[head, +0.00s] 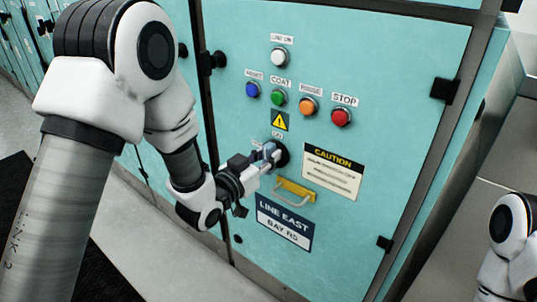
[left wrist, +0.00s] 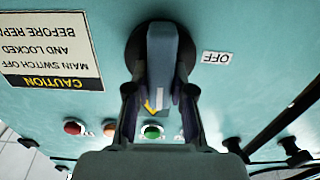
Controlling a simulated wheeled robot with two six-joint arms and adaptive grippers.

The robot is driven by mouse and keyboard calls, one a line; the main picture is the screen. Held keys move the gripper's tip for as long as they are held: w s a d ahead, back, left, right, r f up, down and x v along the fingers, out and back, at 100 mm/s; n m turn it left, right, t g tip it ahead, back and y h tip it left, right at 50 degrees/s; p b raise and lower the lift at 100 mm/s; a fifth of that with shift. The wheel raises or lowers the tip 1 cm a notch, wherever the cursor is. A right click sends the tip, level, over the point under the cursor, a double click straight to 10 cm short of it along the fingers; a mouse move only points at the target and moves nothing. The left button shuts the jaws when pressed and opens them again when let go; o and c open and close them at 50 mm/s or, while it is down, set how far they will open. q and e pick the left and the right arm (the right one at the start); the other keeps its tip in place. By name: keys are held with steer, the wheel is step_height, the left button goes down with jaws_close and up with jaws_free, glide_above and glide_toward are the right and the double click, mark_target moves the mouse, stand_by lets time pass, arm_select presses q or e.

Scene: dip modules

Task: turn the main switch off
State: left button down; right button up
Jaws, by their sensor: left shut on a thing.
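The main switch (head: 281,155) is a dark round base with a grey-blue handle on the turquoise cabinet door, below the yellow warning triangle (head: 280,121). In the left wrist view, which is upside down, the handle (left wrist: 162,65) stands upright in the picture, its length towards the green button. The OFF label (left wrist: 217,57) is to its right there, not in line with it. My left gripper (head: 266,160) is shut on the handle, with one finger on each side (left wrist: 160,105). The gripper partly hides the switch in the head view. My right gripper is out of view.
Blue, green, orange and red buttons (head: 341,117) and a white lamp (head: 279,57) sit above the switch. A caution plate (head: 333,171) is to its right. A yellow bracket with a grey loop (head: 296,190) and a LINE EAST plate (head: 284,222) are below.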

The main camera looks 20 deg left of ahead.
arm_select(q)
steer(key=n+p, duration=0.1)
steer(key=n, duration=0.1)
steer(key=n+p, duration=0.1)
steer(key=shift+a+n, duration=0.2)
steer(key=shift+n, duration=0.2)
steer(key=n+p, duration=0.2)
steer(key=n, duration=0.2)
steer(key=shift+w+a+p, duration=0.1)
steer(key=shift+a+p, duration=0.05)
steer(key=shift+p, duration=0.25)
steer(key=n+p, duration=0.1)
steer(key=n, duration=0.1)
steer(key=n+p, duration=0.1)
steer(key=n, duration=0.2)
steer(key=shift+a+f+n+p, duration=0.15)
steer(key=shift+f+n+p, duration=0.15)
steer(key=shift+n+p, duration=0.1)
steer(key=shift+w+f+n+p, duration=0.15)
steer(key=shift+n+p, duration=0.25)
steer(key=shift+n, duration=0.6)
steer(key=shift+s+f+n+p, duration=0.15)
steer(key=shift+n+p, duration=0.25)
steer(key=shift+n, duration=0.6)
steer(key=c, duration=1)
jaws_free()
steer(key=shift+w, duration=0.1)
